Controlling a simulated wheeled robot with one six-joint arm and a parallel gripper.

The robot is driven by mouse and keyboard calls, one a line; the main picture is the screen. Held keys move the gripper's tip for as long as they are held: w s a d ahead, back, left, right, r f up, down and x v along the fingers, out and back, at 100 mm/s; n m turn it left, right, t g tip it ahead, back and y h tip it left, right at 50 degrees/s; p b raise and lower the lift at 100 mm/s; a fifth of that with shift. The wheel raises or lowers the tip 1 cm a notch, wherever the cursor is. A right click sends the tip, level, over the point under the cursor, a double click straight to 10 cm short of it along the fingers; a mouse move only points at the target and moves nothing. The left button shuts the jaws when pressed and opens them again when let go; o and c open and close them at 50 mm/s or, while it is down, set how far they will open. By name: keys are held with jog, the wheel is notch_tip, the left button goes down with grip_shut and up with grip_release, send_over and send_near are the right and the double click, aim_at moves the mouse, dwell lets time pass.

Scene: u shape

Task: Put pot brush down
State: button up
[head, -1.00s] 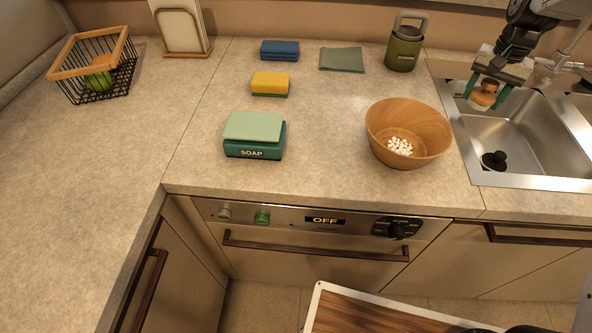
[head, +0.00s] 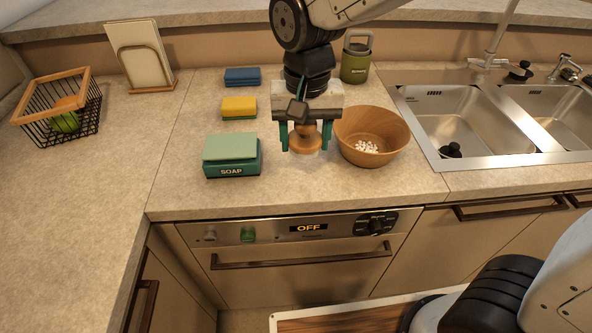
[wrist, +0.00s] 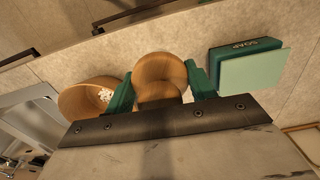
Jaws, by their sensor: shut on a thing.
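My gripper (head: 305,138) is shut on the pot brush (head: 304,140), a round wooden-handled brush with pale bristles below. In the head view it is over the counter (head: 120,185), between the soap box and the wooden bowl. In the wrist view the pot brush (wrist: 160,75) sits between the green fingers of my gripper (wrist: 160,82). Its wooden top faces the camera and hides most of the bristles. I cannot tell whether the bristles touch the counter.
The green soap box (head: 232,155) stands left of the brush, and the wooden bowl (head: 372,135) with white pieces is close on its right. Yellow (head: 239,107) and blue (head: 242,76) sponges lie behind. A green flask (head: 355,62) stands at the back. The sink (head: 465,125) is farther right.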

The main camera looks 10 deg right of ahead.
jog(key=s+d+f+m, duration=0.25)
jog(key=s+f, duration=0.25)
jog(key=s, duration=0.6)
send_over(297, 171)
jog(key=shift+s+f, duration=0.15)
jog(key=shift+f, duration=2.3)
jog(key=shift+f, duration=0.1)
jog(key=o, duration=1)
jog(key=shift+o, duration=0.2)
notch_tip(297, 171, up, 12)
